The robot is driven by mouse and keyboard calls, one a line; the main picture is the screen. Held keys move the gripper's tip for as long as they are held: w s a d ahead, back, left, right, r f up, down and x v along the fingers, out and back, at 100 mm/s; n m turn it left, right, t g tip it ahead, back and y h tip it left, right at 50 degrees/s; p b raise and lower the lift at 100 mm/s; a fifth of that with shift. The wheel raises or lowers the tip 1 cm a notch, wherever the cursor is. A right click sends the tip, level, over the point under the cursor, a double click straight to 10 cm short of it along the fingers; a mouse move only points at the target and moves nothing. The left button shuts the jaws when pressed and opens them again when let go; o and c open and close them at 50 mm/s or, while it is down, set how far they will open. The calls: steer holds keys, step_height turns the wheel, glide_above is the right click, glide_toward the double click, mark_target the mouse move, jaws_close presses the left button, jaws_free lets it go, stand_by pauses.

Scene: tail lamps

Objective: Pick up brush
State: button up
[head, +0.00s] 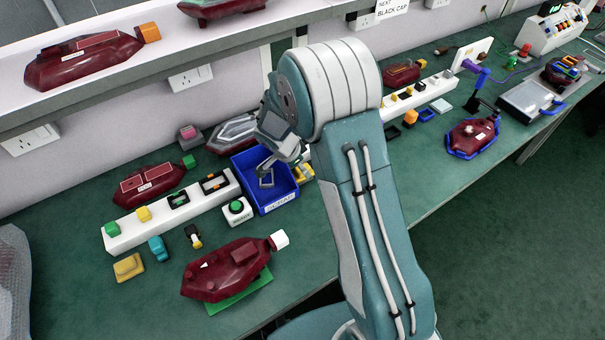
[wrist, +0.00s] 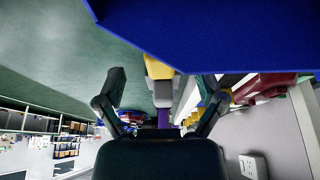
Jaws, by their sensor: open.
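I cannot pick out a brush with certainty. A small black, yellow and white piece (head: 193,237) lies on the green bench in the head view, but it is too small to identify. My gripper (head: 266,178) is over the blue bin (head: 280,205) marked SCRAP, seen partly behind my arm. In the wrist view my gripper (wrist: 165,92) is open, its two dark fingers apart. Beyond the fingers, a yellow piece (wrist: 158,68) shows beneath the blue bin's edge (wrist: 240,35), with grey and purple parts in line with it. Nothing is visibly held.
A red lamp (head: 225,268) lies on a green pad at the front. A white strip (head: 120,238) holds coloured caps left of the bin. A green button box (head: 237,210) stands close by the bin. A shelf (head: 110,85) overhangs the bench's back. Bare bench shows at front left.

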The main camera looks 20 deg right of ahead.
steer(key=x, duration=0.4)
steer(key=shift+w+f, duration=0.1)
steer(key=c, duration=1.2)
step_height(320, 180, up, 10)
steer(key=shift+r, duration=0.1)
steer(key=shift+o, duration=0.6)
steer(key=shift+c, duration=0.2)
